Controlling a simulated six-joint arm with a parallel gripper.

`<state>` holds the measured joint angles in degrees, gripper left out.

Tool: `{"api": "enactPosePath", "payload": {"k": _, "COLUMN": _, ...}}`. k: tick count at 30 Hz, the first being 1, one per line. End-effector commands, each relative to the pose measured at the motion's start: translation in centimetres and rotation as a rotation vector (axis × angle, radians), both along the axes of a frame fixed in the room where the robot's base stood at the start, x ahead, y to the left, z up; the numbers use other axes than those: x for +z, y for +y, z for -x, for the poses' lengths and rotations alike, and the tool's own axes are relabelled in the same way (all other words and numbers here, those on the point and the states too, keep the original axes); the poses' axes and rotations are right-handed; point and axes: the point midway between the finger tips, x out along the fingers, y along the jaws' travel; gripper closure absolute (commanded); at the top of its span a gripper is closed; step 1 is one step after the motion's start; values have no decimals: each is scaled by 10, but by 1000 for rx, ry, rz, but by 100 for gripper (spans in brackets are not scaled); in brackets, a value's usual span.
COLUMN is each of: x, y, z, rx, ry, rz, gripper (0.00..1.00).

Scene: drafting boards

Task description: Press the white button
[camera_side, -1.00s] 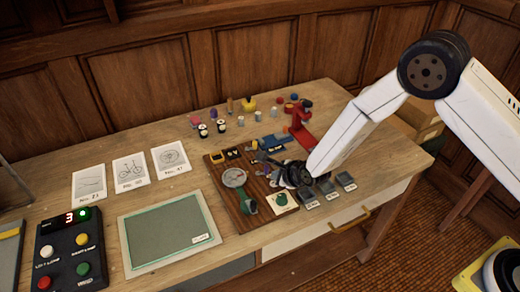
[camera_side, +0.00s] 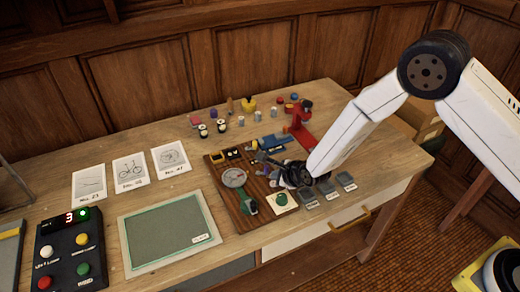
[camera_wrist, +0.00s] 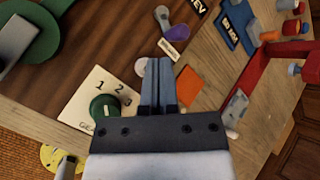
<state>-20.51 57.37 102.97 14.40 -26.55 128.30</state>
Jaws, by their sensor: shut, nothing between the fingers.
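The white button (camera_side: 46,252) is on a dark control box (camera_side: 70,262) at the left of the bench in the side view. Yellow, red and green buttons share the box, with a red display reading 3 and a lit green lamp above them. My gripper (camera_side: 270,160) is over the wooden board, well to the right of the box. In the wrist view my gripper (camera_wrist: 159,62) has its fingers together and empty. A small pale round thing (camera_wrist: 142,68) shows beside the fingertips, partly hidden. The control box is outside the wrist view.
A card with a green dial (camera_wrist: 104,107) lies beside my gripper. A red stand (camera_side: 300,122) is behind it. A green drawing panel (camera_side: 168,232) lies between the board and the box. Paper cards (camera_side: 130,172) lie behind the panel.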

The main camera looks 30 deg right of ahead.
Motion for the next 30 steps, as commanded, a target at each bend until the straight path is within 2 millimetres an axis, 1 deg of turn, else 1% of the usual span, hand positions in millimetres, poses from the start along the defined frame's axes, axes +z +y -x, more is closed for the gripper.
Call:
{"api": "enactPosePath", "payload": {"k": 15, "x": -8, "y": 0, "z": 0, "rx": 0, "ry": 0, "rz": 0, "gripper": 100}}
{"api": "enactPosePath", "payload": {"k": 30, "x": -9, "y": 0, "z": 0, "rx": 0, "ry": 0, "rz": 0, "gripper": 100}}
